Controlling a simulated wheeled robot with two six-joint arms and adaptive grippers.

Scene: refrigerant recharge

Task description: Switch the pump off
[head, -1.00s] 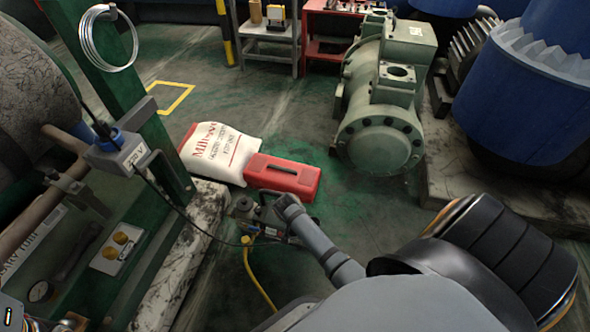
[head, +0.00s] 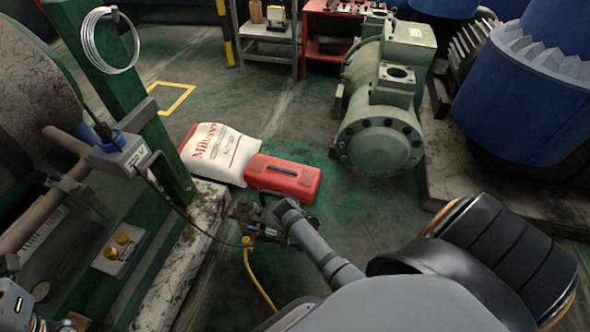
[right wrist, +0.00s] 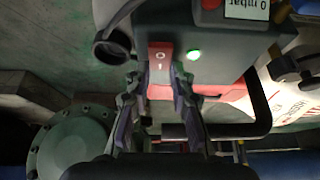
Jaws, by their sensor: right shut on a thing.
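The pump (head: 247,212) is a small dark unit on the floor, partly hidden behind my right arm in the head view. In the right wrist view, the pump's grey housing (right wrist: 225,38) fills the upper middle, with a red switch (right wrist: 160,62) bearing white marks. My left gripper's fingers are out of view; part of my left arm shows at the lower left corner.
A red case (head: 283,178) and a white sack (head: 212,152) lie behind the pump. A yellow hose (head: 255,275) runs on the floor. A green compressor (head: 382,130) stands at the right. A grey box with a cable (head: 122,152) hangs on the green frame at left.

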